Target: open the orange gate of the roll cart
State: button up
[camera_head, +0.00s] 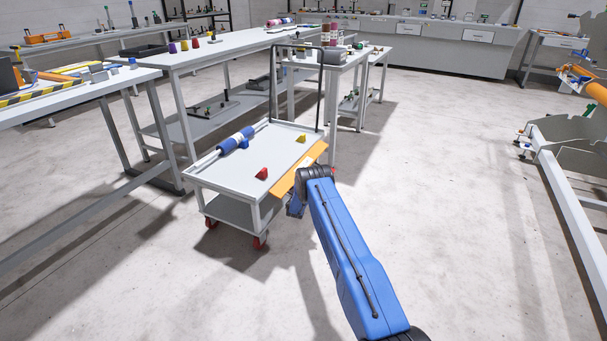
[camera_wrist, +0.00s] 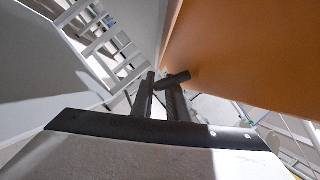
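The roll cart (camera_head: 222,176) is a light grey two-deck trolley on red castors. Its orange gate (camera_head: 298,172) runs along the right side of the top deck; its exact angle is hard to judge. In the wrist view the gate (camera_wrist: 238,55) fills the upper right as a broad orange panel. My gripper (camera_wrist: 163,88) is close beside it. Its dark fingers are near each other, with a short dark bar, perhaps the gate's handle (camera_wrist: 179,77), at their tips. I cannot tell whether they clamp it.
A blue roll (camera_head: 236,140), a red piece (camera_head: 262,173) and a yellow piece (camera_head: 301,139) lie on the cart's deck. Workbenches (camera_head: 225,42) stand behind and to the left. A white frame (camera_head: 570,195) stands at the right. The floor between it and the cart is clear.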

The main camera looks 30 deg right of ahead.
grip_shut()
jog(key=shift+w+a+f+m+g+h, duration=0.25)
jog(key=shift+m+h, duration=0.2)
jog(key=shift+m, duration=0.55)
jog(key=shift+w+a+f+m+g+h, duration=0.15)
jog(key=shift+w+m+h, duration=0.2)
jog(key=shift+m, duration=0.65)
jog(key=shift+w+a+f+m+g+h, duration=0.1)
jog(key=shift+w+a+m+h, duration=0.3)
jog(key=shift+m, duration=0.6)
jog(key=shift+s+d, duration=0.15)
jog(key=shift+o, duration=1.1)
grip_release()
jog(key=shift+r, duration=0.1)
jog(key=v, duration=1.7)
jog(key=shift+f, duration=0.35)
